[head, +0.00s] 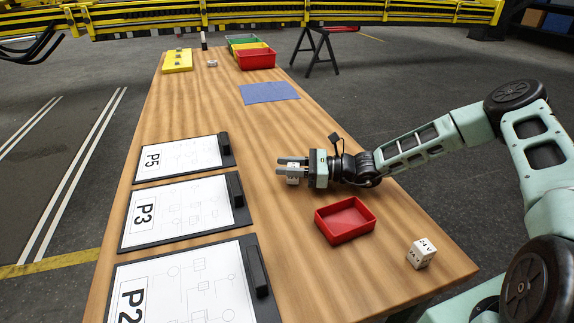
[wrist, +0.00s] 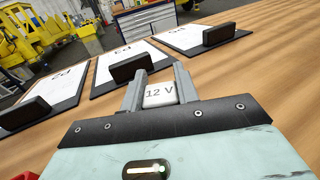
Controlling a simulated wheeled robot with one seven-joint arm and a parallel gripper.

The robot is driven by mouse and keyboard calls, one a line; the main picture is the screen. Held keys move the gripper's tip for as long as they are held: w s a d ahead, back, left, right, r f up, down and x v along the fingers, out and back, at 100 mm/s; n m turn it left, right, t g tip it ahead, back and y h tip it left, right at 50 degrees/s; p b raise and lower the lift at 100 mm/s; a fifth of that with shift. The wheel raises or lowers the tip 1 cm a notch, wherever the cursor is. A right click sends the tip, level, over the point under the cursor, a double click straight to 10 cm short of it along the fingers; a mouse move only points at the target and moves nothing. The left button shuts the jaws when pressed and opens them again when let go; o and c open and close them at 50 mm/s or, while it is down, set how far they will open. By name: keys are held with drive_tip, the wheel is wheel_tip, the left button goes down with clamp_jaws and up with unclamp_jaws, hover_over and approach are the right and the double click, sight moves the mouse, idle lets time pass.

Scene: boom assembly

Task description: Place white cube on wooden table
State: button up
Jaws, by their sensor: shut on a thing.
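My gripper (head: 291,169) is low over the middle of the wooden table (head: 300,260), fingers pointing left in the head view. It is shut on a white cube (head: 292,177). In the wrist view the cube (wrist: 160,94) sits between the two grey fingers and reads "12 V". I cannot tell whether the cube touches the table. A second white cube (head: 421,253), marked "24 V", rests on the table near its right front edge. A third small white block (head: 212,63) lies at the far end.
A red tray (head: 345,220) stands empty just in front of my arm. Clipboards P5 (head: 180,158), P3 (head: 180,213) and P2 (head: 185,285) line the left side. A blue mat (head: 269,93) and coloured bins (head: 257,58) are farther back. Bare wood surrounds my gripper.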

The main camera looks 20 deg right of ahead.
drive_tip(key=shift+f, duration=0.2)
drive_tip(key=o, duration=1)
drive_tip(key=shift+c, duration=0.2)
drive_tip(key=shift+d+r, duration=0.1)
drive_tip(key=shift+d, duration=0.05)
drive_tip(key=b+v, duration=0.2)
drive_tip(key=v, duration=0.9)
drive_tip(key=shift+s+d, duration=0.15)
drive_tip(key=shift+d, duration=0.25)
drive_tip(key=shift+r, duration=0.15)
